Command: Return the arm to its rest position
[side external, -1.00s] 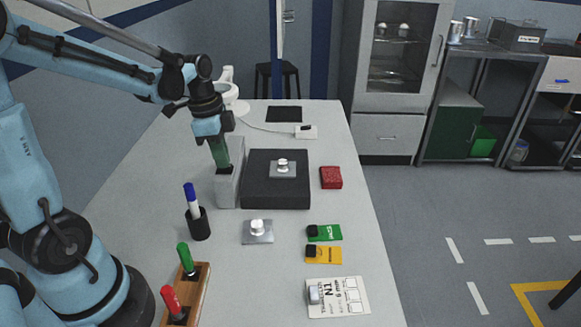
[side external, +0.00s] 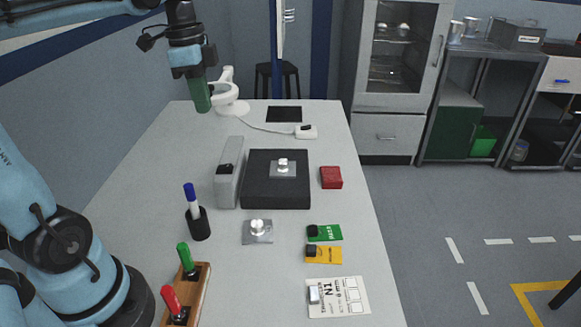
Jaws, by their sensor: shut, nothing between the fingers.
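My gripper (side external: 203,108) is up in the air at the upper left, above the far left part of the table, pointing down. Its green fingers are shut with nothing held. A metal housing (side external: 283,166) on a plate sits on the black block. A second metal housing (side external: 257,229) on a plate lies on the table in front.
A black cup (side external: 198,224) with a blue-capped marker and a wooden rack (side external: 197,297) with green and red markers stand at left. A red block (side external: 331,177), green (side external: 328,232) and yellow (side external: 327,254) tags lie right. A white scanner-like device (side external: 230,95) stands behind.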

